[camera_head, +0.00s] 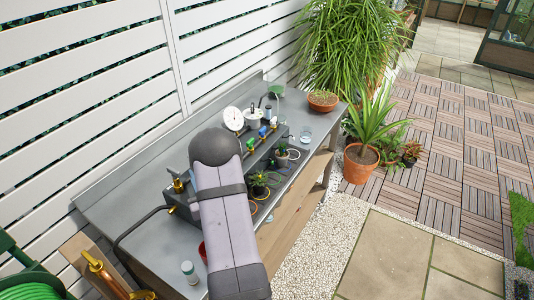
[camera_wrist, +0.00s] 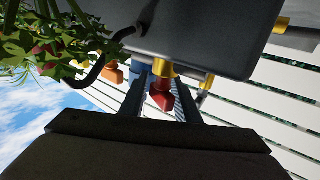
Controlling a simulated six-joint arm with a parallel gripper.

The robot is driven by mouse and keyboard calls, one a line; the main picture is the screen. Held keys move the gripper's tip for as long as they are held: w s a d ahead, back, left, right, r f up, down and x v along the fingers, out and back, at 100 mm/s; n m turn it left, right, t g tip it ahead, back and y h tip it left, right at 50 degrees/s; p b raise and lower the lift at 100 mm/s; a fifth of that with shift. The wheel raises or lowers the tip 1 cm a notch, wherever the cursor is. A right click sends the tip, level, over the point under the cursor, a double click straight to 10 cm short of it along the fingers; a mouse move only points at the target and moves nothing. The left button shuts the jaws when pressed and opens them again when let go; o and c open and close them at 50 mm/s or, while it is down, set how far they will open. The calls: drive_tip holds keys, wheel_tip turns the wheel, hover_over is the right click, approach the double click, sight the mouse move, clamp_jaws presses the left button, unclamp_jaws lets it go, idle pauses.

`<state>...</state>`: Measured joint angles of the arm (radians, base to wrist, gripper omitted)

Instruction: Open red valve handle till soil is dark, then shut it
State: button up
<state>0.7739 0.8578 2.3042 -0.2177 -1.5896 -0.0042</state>
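The red valve handle (camera_wrist: 161,97) hangs from a brass valve (camera_wrist: 163,68) on a dark manifold box (camera_wrist: 190,35) in the wrist view. My gripper (camera_wrist: 162,92) has one finger on each side of the red handle. The fingers stand apart, and I see no clear contact with the handle. In the head view my arm hides the red handle and the gripper. Small potted plants (camera_head: 259,183) and (camera_head: 282,154) stand in front of the manifold; their soil is too small to judge. Green leaves (camera_wrist: 45,38) show at the wrist view's upper left.
A blue handle (camera_head: 262,131) shows on the manifold in the head view, and an orange handle (camera_wrist: 113,73) in the wrist view. A round dial (camera_head: 233,118) stands behind. A glass (camera_head: 306,134) and a small bottle (camera_head: 189,271) stand on the grey bench (camera_head: 125,215). A black hose (camera_head: 137,226) crosses it.

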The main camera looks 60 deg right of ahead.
drive_tip(key=shift+y, duration=0.3)
drive_tip(key=b+v, duration=0.2)
drive_tip(key=v, duration=0.5)
drive_tip(key=shift+f, duration=0.15)
drive_tip(key=shift+m+h, duration=0.3)
drive_tip(key=shift+h, duration=0.5)
drive_tip(key=d+r, duration=0.1)
drive_tip(key=r, duration=0.1)
drive_tip(key=w+d+r, duration=0.1)
drive_tip(key=d+r, duration=0.1)
drive_tip(key=shift+w+d+r, duration=0.1)
drive_tip(key=shift+w, duration=0.1)
drive_tip(key=s+d+m+g+h+b, duration=0.2)
drive_tip(key=s+d+m+g, duration=0.8)
drive_tip(key=d+m, duration=0.5)
drive_tip(key=shift+s+m+g+h+b, duration=0.3)
drive_tip(key=shift+m+g+h, duration=0.2)
drive_tip(key=shift+m+g, duration=0.7)
